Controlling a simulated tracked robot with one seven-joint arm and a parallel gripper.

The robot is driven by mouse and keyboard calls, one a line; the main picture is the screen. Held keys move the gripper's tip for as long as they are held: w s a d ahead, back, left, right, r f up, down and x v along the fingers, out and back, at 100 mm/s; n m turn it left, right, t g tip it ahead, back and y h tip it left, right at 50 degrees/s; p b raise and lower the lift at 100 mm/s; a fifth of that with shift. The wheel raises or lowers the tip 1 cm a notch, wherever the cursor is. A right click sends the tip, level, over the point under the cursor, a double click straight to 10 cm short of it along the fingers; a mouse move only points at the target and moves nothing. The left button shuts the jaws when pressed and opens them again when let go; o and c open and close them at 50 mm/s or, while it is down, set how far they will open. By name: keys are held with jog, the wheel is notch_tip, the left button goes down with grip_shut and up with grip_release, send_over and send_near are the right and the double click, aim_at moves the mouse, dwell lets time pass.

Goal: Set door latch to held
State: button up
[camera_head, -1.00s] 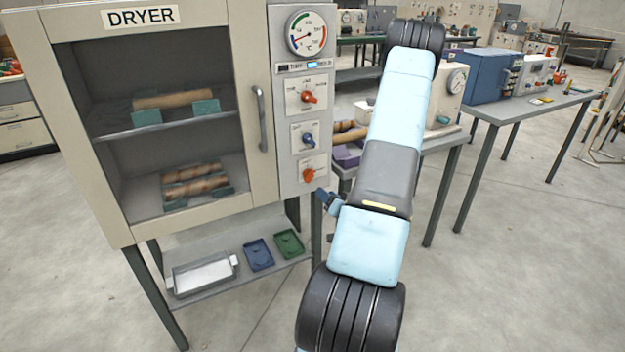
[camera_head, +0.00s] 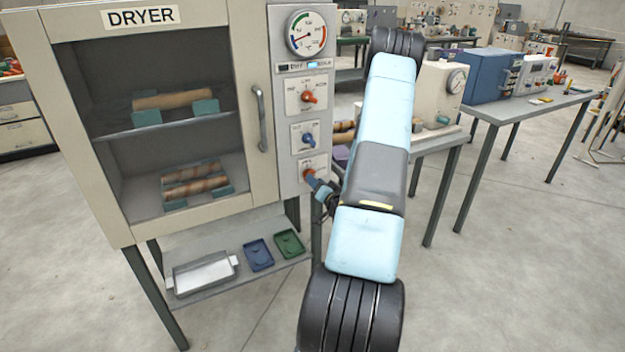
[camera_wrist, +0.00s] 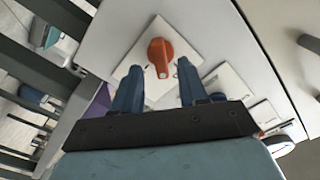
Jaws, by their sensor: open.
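The dryer (camera_head: 258,190) stands at the left with its door shut. On its control panel, the lowest knob (camera_head: 309,173) is orange-red and sits on a white plate; I take it to be the door latch. In the wrist view this orange knob (camera_wrist: 160,55) lies just beyond and between my fingertips. Its pointer end is toward the bottom of that view; the plate's labels are not readable. My gripper (camera_wrist: 156,80) is open, with one blue finger on each side of the knob's line. In the head view my gripper (camera_head: 322,188) is at the panel's lower right, partly hidden by my arm.
Above are a blue knob (camera_head: 308,138), another red knob (camera_head: 308,97) and a gauge (camera_head: 306,34). The door handle (camera_head: 261,118) is left of the panel. Trays (camera_head: 203,274) lie on the shelf below. A bench (camera_head: 440,142) stands behind my arm.

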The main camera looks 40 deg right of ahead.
jog(key=shift+w+d, duration=0.15)
jog(key=shift+w, duration=0.65)
jog(key=shift+w+d, duration=0.1)
jog(key=shift+w, duration=0.7)
jog(key=shift+c, duration=0.3)
grip_shut()
